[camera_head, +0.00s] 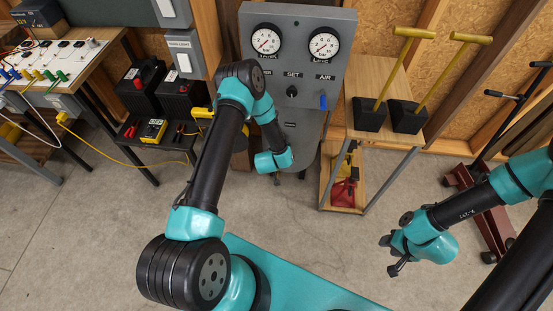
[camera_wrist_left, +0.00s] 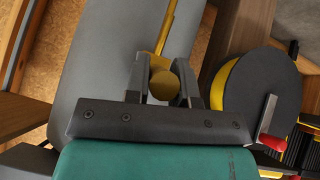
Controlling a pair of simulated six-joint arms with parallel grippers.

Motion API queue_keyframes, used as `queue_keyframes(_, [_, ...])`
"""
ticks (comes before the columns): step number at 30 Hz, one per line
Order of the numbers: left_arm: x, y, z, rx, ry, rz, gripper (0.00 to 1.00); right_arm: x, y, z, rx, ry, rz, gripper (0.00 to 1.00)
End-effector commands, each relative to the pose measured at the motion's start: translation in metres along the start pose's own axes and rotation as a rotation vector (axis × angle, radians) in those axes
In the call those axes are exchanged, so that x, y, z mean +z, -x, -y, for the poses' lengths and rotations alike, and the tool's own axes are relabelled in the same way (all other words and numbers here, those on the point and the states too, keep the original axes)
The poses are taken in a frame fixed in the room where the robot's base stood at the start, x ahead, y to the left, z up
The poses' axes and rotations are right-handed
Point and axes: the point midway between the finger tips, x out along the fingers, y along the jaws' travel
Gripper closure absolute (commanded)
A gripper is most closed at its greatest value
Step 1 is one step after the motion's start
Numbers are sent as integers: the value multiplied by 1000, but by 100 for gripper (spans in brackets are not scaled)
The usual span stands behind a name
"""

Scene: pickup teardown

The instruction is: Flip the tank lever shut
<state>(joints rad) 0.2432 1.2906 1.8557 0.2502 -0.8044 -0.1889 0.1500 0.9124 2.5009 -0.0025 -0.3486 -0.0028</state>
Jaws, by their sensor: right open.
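A yellow bar with a round end (camera_wrist_left: 160,84) shows between the fingers of my left gripper (camera_wrist_left: 165,80) in the left wrist view; it may be the tank lever. The fingers stand apart on either side of it. I cannot tell whether they press on it. Behind them is a smooth grey rounded body (camera_wrist_left: 105,50), likely the tank. In the head view, the tank (camera_head: 303,130) stands below the gauge panel, and my left arm hides the lever and left gripper. My right gripper (camera_head: 391,256) is open and empty above the floor at the right.
The gauge panel (camera_head: 300,75) has two dials and a blue lever (camera_head: 323,101). A wooden stand (camera_head: 359,90) to its right holds two black blocks with yellow T-handles. A black reel (camera_wrist_left: 258,92) with a red-handled crank is right of the left gripper. Open floor lies in front.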

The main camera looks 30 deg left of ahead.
Motion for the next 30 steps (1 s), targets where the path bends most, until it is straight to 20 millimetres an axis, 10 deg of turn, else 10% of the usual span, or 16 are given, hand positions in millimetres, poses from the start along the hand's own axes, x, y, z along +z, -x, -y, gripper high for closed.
queue_keyframes(8, [-1,0,0,0,0,-2,52,0,0,0,0,0,0,57])
queue_keyframes(20, [-1,7,0,0,0,-3,52,0,0,0,0,0,0,57])
queue_keyframes(30, [-2,57,0,1,-1,-3,52,0,0,0,0,0,0,57])
